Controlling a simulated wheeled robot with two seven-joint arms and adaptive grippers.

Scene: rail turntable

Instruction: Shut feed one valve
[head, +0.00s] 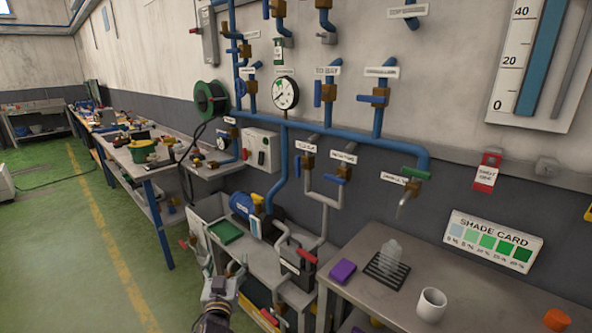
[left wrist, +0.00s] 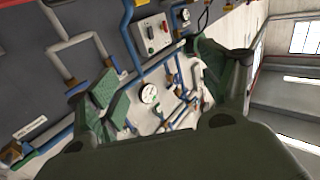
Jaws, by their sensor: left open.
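Several valves with small white labels sit on the blue wall pipes, and the labels are too small to tell which is feed one. Two blue-handled valves hang below the main pipe, one on the left (head: 298,165) with its handle upright and one on the right (head: 335,174) with its handle tilted. Above the pipe, one blue handle (head: 318,94) is upright and another (head: 372,99) lies roughly level. My left gripper (head: 224,268) is open and empty, low in front of the bench and apart from the valves. Its green fingers show in the left wrist view (left wrist: 160,88).
A round gauge (head: 285,93) is on the wall. A green-handled tap (head: 416,173) hangs over the right bench (head: 375,309), which holds a white mug (head: 432,305) and a purple block (head: 342,272). A blue pump (head: 243,204) stands on the lower bench. Green floor is clear at left.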

